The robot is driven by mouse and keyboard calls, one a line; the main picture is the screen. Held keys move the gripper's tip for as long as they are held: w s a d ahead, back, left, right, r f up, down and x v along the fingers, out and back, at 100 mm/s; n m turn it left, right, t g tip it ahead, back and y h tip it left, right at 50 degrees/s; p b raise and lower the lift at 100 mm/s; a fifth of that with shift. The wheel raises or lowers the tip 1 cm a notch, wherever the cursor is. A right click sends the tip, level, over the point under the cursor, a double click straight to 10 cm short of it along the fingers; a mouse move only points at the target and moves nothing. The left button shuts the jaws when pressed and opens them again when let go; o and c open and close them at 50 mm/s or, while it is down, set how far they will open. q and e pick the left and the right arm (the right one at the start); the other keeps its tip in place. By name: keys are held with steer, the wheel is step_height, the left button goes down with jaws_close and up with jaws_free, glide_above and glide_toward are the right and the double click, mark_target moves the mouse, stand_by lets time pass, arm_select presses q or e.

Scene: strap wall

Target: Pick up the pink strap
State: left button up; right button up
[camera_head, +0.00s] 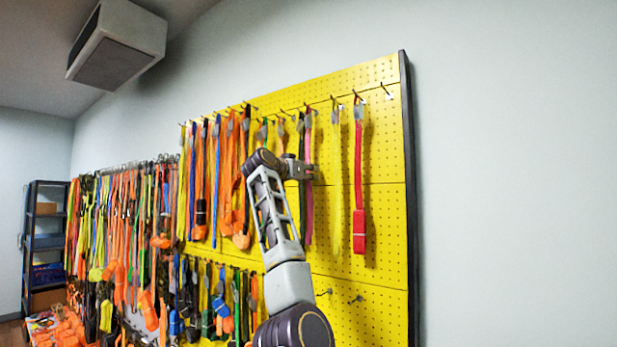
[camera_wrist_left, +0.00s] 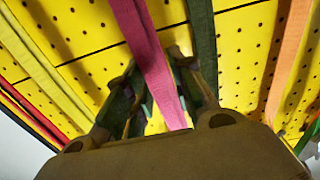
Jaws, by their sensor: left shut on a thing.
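The pink strap (camera_head: 309,215) hangs on the yellow pegboard (camera_head: 385,215), just below and behind my left gripper in the head view. My left gripper (camera_head: 315,172) is at the strap, in front of the board. In the left wrist view the pink strap (camera_wrist_left: 150,60) runs between the two fingers of my left gripper (camera_wrist_left: 160,68), which is shut on it. The strap's upper end is near the top hooks, and part of it is hidden by the gripper. My right gripper is in neither view.
A dark green strap (camera_wrist_left: 204,45) hangs close beside the pink one. On the other side hang a yellow strap (camera_head: 337,190) and a red strap (camera_head: 359,180). Many orange straps (camera_head: 200,190) crowd the left. Bare hooks (camera_head: 355,299) stick out at lower right.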

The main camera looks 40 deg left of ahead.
arm_select(q)
steer(key=s+d+r+b, duration=0.1)
steer(key=s+b, duration=0.6)
steer(key=s, duration=1.1)
steer(key=shift+d, duration=0.5)
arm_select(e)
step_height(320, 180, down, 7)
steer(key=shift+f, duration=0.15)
arm_select(q)
steer(key=shift+w, duration=0.1)
